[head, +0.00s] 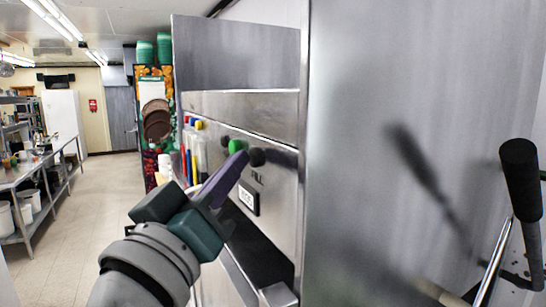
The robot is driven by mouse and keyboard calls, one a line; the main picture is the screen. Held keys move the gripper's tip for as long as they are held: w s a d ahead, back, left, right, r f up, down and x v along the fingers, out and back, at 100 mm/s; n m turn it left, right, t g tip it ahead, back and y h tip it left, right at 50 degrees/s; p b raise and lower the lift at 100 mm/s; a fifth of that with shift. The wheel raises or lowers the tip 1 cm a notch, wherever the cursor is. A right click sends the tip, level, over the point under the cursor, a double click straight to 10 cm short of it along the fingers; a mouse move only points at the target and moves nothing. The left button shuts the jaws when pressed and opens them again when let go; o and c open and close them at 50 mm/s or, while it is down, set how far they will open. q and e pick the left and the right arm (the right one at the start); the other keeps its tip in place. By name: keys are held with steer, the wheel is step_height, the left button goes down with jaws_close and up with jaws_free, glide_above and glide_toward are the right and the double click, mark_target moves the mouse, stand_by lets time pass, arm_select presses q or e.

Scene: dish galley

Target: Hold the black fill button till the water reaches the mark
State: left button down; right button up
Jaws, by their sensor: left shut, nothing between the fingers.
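The black button (257,157) is on the steel front panel (279,187), with small lettering below it. A green button (237,146) is just to its left. My left gripper (242,157) is shut and empty, with its purple fingers pointing at the panel. Its tips overlap the left edge of the black button in the head view; I cannot tell whether they touch or press it. A small white display (248,197) in a black frame is below the buttons. I cannot make out any water or a level mark. My right gripper is not in view.
A large steel side wall (400,100) stands close on the right. A black-gripped handle (520,180) sticks up in front of it. Bottles with coloured caps (199,150) are left of the panel. A steel work table (35,175) is far left, with clear floor (95,215) between.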

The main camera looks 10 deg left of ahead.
arm_select(q)
steer(key=shift+s+a, duration=0.5)
steer(key=shift+a, duration=0.2)
steer(key=s+a, duration=0.2)
steer(key=a+p, duration=0.1)
steer(key=a, duration=0.1)
steer(key=shift+s+a, duration=0.1)
steer(key=shift+s, duration=0.3)
stand_by(0.3)
